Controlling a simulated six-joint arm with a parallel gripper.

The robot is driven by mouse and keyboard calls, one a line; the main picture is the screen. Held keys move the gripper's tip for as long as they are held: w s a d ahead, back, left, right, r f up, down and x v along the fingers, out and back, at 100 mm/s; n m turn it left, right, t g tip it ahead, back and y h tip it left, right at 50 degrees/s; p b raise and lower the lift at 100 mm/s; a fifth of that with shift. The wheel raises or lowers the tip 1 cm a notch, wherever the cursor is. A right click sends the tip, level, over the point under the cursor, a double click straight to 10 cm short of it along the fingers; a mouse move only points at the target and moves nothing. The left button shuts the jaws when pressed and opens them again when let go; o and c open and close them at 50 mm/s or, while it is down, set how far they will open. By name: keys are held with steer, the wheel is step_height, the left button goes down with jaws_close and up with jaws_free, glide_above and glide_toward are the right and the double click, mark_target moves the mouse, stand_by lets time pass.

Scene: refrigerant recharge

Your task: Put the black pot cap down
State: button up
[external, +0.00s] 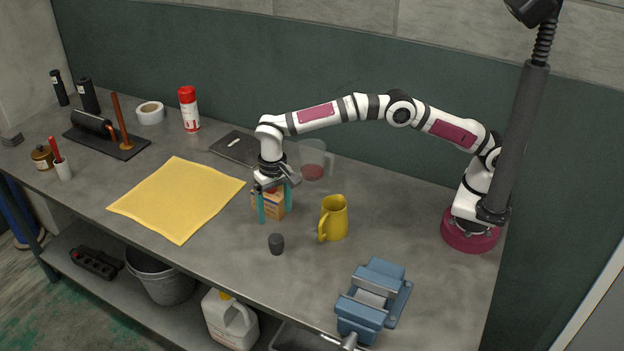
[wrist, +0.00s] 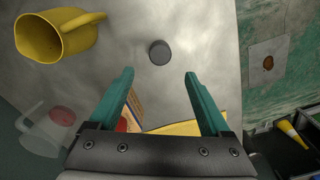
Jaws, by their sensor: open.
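The black pot cap (external: 276,244), a small dark grey-black cylinder, rests upright on the grey bench in front of my gripper in the external view. In the wrist view the cap (wrist: 159,52) lies beyond my fingertips, roughly centred between them, with bare bench around it. My gripper (external: 276,215) points down, open, with its teal fingers spread and nothing held between them. The gripper also shows in the wrist view (wrist: 159,75). The fingers look clear of the cap.
A small orange box (external: 277,207) stands close behind my fingers. A yellow jug (external: 333,219) stands to the right of the cap, with a clear jug (external: 313,158) farther back. A blue vise (external: 372,297) sits front right. A yellow cloth (external: 178,198) lies left.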

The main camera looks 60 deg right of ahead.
steer(key=s+d+r, duration=0.6)
steer(key=d+r, duration=0.1)
steer(key=d, duration=0.3)
steer(key=s+d+r, duration=0.6)
steer(key=d+r, duration=0.1)
steer(key=d, duration=0.3)
steer(key=s+d+f, duration=0.2)
steer(key=s+d, duration=0.1)
steer(key=s, duration=0.7)
steer(key=s+d+f+y, duration=0.1)
steer(key=s+d+f, duration=0.2)
steer(key=s, duration=0.8)
steer(key=shift+d+y, duration=0.3)
steer(key=shift+d, duration=0.4)
steer(key=shift+s, duration=0.1)
